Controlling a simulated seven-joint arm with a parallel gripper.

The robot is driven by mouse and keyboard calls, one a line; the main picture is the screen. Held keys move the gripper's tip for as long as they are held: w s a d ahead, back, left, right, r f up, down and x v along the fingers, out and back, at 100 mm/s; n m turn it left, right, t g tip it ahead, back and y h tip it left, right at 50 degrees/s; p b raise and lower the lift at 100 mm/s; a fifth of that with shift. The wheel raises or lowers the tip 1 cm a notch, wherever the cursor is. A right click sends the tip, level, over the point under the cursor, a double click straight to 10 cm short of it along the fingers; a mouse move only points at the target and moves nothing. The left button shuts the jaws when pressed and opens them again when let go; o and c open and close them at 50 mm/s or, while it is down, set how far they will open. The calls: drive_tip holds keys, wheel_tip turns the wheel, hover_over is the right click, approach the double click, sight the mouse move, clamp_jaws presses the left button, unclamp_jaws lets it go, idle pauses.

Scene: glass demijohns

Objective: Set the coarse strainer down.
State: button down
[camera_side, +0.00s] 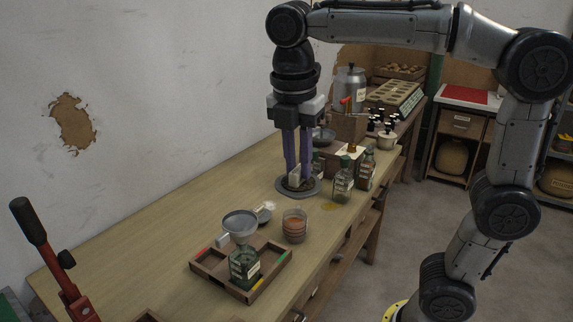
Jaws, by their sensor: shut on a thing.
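My gripper (297,180) points straight down over the middle of the bench, its two long purple fingers close together. It is shut on the pale upright tab of a round, dark grey-rimmed piece (312,192), which I take to be the coarse strainer. The piece lies level at or very near the bench top; I cannot tell if it touches the wood. The fingers hide part of its middle, so its mesh cannot be made out.
A grey funnel (240,222) sits over a green glass demijohn (244,270) in a wooden tray (208,265). A jar with reddish contents (295,227) stands nearby. Labelled bottles (343,183) stand close on the right. The bench (170,190) is clear at left.

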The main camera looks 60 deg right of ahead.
drive_tip(key=w+d+f+n, duration=0.1)
drive_tip(key=w+d, duration=0.4)
drive_tip(key=w, duration=0.5)
drive_tip(key=w+d+n, duration=0.1)
drive_tip(key=w+d, duration=0.3)
drive_tip(key=w, duration=0.6)
drive_tip(key=w+d+f+m, duration=0.1)
drive_tip(key=w+d+f, duration=0.1)
drive_tip(key=d+f, duration=0.5)
drive_tip(key=w+d+f+m, duration=0.1)
drive_tip(key=w+d+f, duration=0.1)
drive_tip(key=d+f, duration=0.6)
drive_tip(key=d, duration=0.6)
drive_tip(key=shift+f+m, duration=0.2)
drive_tip(key=shift+m, duration=0.2)
drive_tip(key=shift+a+f, duration=0.1)
drive_tip(key=shift+f, duration=7.2)
drive_tip(key=shift+f, duration=0.25)
